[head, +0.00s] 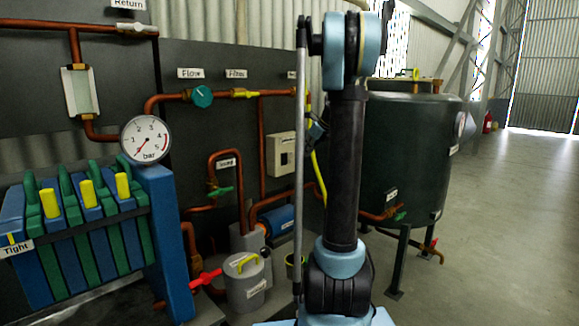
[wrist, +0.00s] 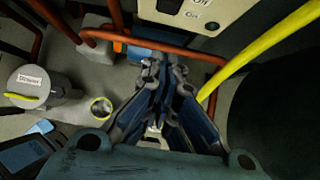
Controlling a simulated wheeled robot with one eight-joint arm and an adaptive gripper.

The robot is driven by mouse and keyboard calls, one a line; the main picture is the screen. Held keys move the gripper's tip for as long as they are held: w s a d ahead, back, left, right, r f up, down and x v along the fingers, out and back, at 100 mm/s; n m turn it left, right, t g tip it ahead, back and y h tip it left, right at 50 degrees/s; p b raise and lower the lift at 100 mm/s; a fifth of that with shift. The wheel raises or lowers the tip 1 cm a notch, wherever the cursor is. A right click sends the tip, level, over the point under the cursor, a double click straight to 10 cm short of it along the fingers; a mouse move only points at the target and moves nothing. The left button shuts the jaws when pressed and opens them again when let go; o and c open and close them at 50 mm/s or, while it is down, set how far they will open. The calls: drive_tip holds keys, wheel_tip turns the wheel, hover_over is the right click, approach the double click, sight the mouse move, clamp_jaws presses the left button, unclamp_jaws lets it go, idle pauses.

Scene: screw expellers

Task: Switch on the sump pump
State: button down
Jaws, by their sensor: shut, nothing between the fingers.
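A beige switch box (head: 281,154) hangs on the dark panel in the head view, left of my arm. In the wrist view the box (wrist: 228,14) is at the top edge, with "Off" and "On" lettering and a dark switch part (wrist: 170,5) cut off by the frame. The switch's position cannot be told. My gripper (wrist: 163,66) is shut and empty, its fingertips just below the box in the picture and apart from it. In the head view my gripper (head: 317,131) is small and dark, right of the box. A blue motor (head: 276,220) sits low behind the pipes; its label is unreadable.
A yellow pipe (wrist: 262,52) runs close to my gripper's right. Copper pipes (head: 262,140) cross the panel. A grey strainer pot (head: 244,285) and small bucket (wrist: 101,107) stand on the floor.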

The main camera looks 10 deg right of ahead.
sight(285, 159)
drive_tip(key=shift+f, duration=0.1)
drive_tip(key=x, duration=0.4)
drive_tip(key=w+a+r+x, duration=0.1)
drive_tip(key=x, duration=0.3)
drive_tip(key=w+r+x, duration=0.1)
drive_tip(key=x, duration=0.3)
drive_tip(key=shift+w+a+f, duration=0.1)
drive_tip(key=shift+a+f, duration=0.2)
drive_tip(key=shift+a, duration=0.05)
